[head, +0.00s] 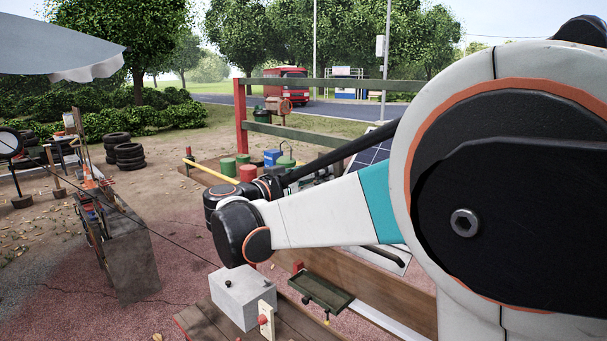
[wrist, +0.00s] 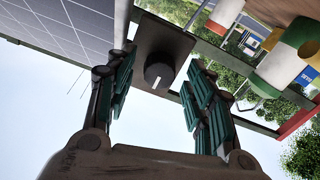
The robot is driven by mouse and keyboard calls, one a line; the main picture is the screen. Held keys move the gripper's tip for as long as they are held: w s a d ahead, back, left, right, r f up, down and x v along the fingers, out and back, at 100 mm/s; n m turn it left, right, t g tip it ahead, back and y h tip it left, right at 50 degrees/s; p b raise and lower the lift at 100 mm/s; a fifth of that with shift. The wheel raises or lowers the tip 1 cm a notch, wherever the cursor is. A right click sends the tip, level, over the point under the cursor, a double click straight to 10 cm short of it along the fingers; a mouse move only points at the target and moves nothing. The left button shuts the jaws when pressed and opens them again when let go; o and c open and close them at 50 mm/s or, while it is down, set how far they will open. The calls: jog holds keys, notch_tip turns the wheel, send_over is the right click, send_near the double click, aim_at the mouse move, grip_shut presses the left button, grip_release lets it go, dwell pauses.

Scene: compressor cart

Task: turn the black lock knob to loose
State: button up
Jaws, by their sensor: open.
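The black lock knob (wrist: 158,71) is round, with a short white mark on its face, and sits on a dark plate (wrist: 153,45) in the wrist view. My gripper (wrist: 160,80) is open, its two green-padded fingers on either side of the knob, with a gap at each side. I cannot tell how far the fingertips are from the knob in depth. In the head view my arm hides this knob, and my fingers cannot be made out clearly.
A solar panel (wrist: 72,18) lies beside the plate in the wrist view. In the head view, a grey box (head: 236,295) and a green tray (head: 318,290) are below my arm. Red and green cans (head: 247,173) stand behind it.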

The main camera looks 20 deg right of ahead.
jog(key=shift+a, duration=0.1)
jog(key=c, duration=1.1)
jog(key=shift+n, duration=0.3)
jog(key=n+b, duration=0.8)
jog(key=n, duration=1.5)
